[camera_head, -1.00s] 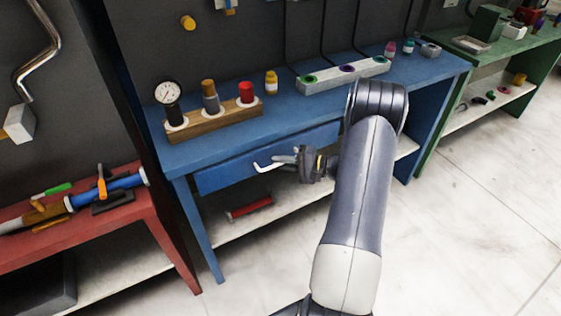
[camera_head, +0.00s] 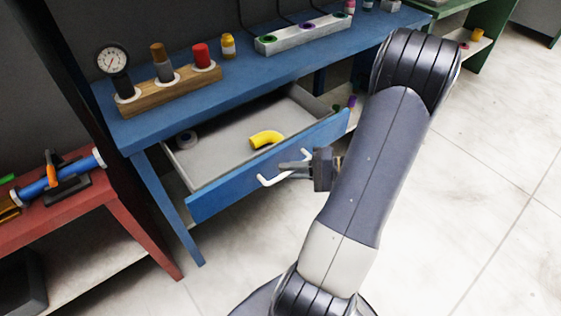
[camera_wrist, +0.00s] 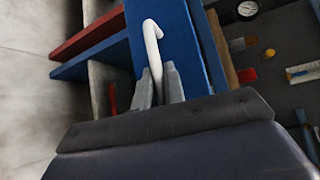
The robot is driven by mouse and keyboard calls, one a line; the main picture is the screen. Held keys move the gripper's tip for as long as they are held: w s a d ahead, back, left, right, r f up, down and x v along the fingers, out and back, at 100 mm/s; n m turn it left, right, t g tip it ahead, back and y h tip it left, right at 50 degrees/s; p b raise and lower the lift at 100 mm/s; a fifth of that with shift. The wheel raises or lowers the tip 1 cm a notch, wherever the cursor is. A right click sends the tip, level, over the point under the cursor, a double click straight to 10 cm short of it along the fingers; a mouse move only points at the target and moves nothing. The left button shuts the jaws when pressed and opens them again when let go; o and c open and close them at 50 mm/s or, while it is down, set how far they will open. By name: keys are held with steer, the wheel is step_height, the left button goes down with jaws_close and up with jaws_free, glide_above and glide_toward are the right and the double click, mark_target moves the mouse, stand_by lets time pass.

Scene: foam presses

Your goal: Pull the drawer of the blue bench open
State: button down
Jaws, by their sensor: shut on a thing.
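The blue bench (camera_head: 250,72) stands in the middle of the head view. Its drawer (camera_head: 290,160) is pulled well out, with the grey inside showing. A yellow curved piece (camera_head: 267,138) and a small grey round thing (camera_head: 186,139) lie in the drawer. The white handle (camera_head: 268,181) is on the blue drawer front. My gripper (camera_head: 290,171) is shut on the handle in front of the drawer. In the wrist view, the fingers of my gripper (camera_wrist: 159,85) close around one end of the white handle (camera_wrist: 151,38). My arm hides part of the bench's right side.
On the bench top are a wooden block (camera_head: 165,92) with a gauge and cylinders, and a pale block with ports (camera_head: 300,34). A red bench (camera_head: 100,200) with tools stands close on the left. A green bench stands at the back right. The floor at right is clear.

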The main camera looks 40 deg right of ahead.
steer(key=shift+s, duration=0.5)
steer(key=c, duration=1.5)
jaws_free()
steer(key=shift+d, duration=0.1)
steer(key=v, duration=1)
steer(key=shift+s+d, duration=0.2)
steer(key=shift+s, duration=0.1)
